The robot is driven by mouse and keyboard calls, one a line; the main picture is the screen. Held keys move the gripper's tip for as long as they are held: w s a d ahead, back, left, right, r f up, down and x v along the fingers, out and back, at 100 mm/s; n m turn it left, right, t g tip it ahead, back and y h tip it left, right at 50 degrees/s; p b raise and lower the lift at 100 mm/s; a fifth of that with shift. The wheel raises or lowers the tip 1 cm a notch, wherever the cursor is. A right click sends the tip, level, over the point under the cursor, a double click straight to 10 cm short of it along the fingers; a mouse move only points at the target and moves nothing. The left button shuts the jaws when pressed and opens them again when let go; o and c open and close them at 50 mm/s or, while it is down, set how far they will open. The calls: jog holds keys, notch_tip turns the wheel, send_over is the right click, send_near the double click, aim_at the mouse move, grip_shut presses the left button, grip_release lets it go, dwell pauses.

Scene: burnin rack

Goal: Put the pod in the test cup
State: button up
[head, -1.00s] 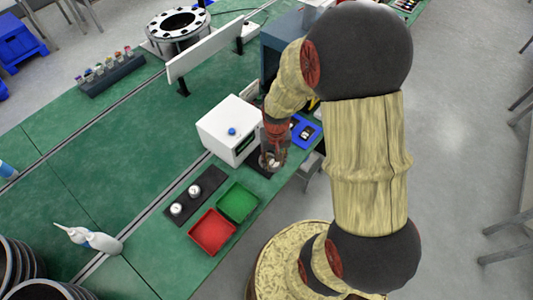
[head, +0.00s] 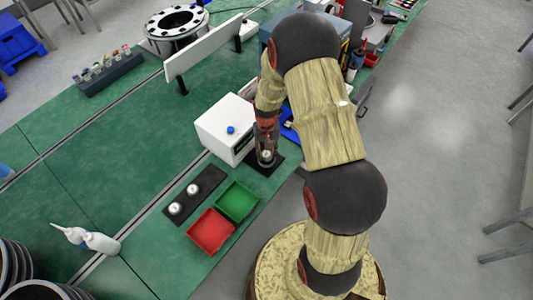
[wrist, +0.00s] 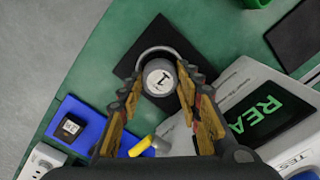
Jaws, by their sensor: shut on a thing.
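The pod (wrist: 158,78), a round grey piece with a white top marked 1, sits between the fingers of my gripper (wrist: 161,86), which is shut on it. In the head view the pod (head: 266,154) shows below my gripper (head: 266,147), beside the white tester. The test cup (wrist: 153,50) shows as a pale curved rim around the far side of the pod, on a black pad (wrist: 133,62). The pod and fingers hide most of the cup. I cannot tell whether the pod is above the rim or inside it.
The white tester box (head: 224,127) with a blue button stands close by; its screen (wrist: 264,119) shows green letters. A dark holder (head: 207,181) carries two more pods. Green (head: 237,201) and red (head: 211,231) trays lie near the front edge. A blue tray (wrist: 88,127) is near the gripper.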

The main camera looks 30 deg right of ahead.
jog(key=shift+f, duration=0.4)
jog(key=shift+f+b, duration=0.35)
jog(key=shift+f, duration=0.2)
jog(key=shift+f, duration=0.1)
jog(key=o, duration=1.1)
jog(key=shift+o, duration=0.2)
